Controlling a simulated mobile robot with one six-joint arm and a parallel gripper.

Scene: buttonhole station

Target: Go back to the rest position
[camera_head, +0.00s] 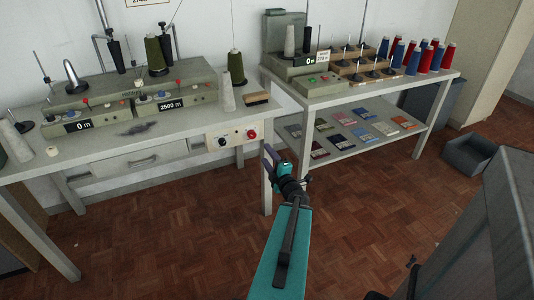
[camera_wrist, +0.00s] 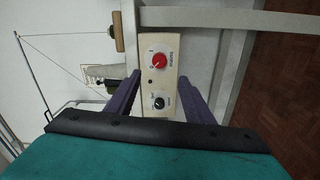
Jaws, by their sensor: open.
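My gripper (camera_head: 268,153) is in front of the right end of the left table (camera_head: 190,150), near the gap between the two tables. It is open and holds nothing. In the wrist view its two dark purple fingers (camera_wrist: 160,82) stand apart, with a cream control panel (camera_wrist: 155,125) showing between and beyond them. The panel has a red knob (camera_wrist: 158,60) and a black knob (camera_wrist: 159,102). The panel (camera_head: 230,137) also shows in the head view on the table's front edge, left of my gripper.
The left table carries machines with spool displays (camera_head: 171,104), a green cone (camera_head: 235,66) and a pale cone (camera_head: 226,95). The right table (camera_head: 345,92) holds red and blue spools, with colored packets on its lower shelf (camera_head: 350,135). A grey bin (camera_head: 468,154) stands on the floor. Parquet floor in front is open.

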